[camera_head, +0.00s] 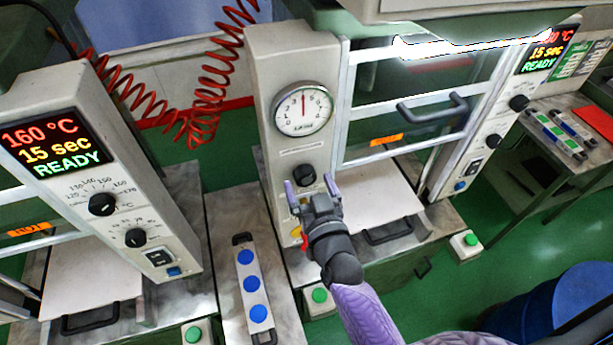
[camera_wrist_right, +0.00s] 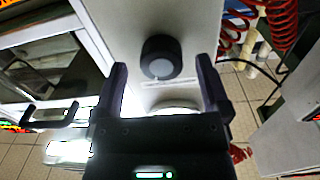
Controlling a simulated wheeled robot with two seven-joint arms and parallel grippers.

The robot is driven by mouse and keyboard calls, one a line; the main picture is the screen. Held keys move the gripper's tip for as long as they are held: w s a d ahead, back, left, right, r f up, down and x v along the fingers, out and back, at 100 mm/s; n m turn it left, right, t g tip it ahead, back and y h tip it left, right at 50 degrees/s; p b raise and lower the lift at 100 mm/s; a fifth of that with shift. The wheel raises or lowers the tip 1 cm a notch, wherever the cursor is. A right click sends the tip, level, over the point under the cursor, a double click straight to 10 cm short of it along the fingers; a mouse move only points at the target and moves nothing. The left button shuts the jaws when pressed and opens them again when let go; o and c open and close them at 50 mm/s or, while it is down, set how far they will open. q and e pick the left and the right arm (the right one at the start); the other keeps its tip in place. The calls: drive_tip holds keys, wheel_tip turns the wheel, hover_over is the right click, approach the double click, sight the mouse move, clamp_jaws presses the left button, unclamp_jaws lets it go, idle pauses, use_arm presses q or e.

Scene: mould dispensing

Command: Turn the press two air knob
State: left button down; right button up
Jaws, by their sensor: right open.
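The black air knob (camera_head: 304,174) is on the front of the light grey column, under a round pressure gauge (camera_head: 302,109) whose needle points about straight up. My right gripper (camera_head: 312,190) is open, with its two purple fingers pointing at the column near the knob. In the right wrist view the round knob (camera_wrist_right: 161,57) shows in the gap between the fingertips (camera_wrist_right: 161,66), apart from both fingers. I cannot tell how far the tips are from the knob in depth. My left gripper is not in view.
A press with a dark handle (camera_head: 432,108) and a white plate (camera_head: 375,190) stands right of the column. A control box reading READY (camera_head: 60,150) is at left. A strip with blue buttons (camera_head: 251,285) lies below. A red coiled hose (camera_head: 205,95) hangs behind.

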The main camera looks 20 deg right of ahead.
drive_tip(key=shift+w, duration=0.45)
drive_tip(key=shift+w+a, duration=0.1)
drive_tip(key=shift+c, duration=0.2)
drive_tip(key=c, duration=1.2)
drive_tip(key=shift+c, duration=0.2)
drive_tip(key=shift+m, duration=0.3)
drive_tip(key=m, duration=0.4)
drive_tip(key=shift+r+m+p, duration=0.1)
drive_tip(key=shift+m+p, duration=0.2)
drive_tip(key=shift+p, duration=0.1)
drive_tip(key=m, duration=0.6)
drive_tip(key=shift+m, duration=0.3)
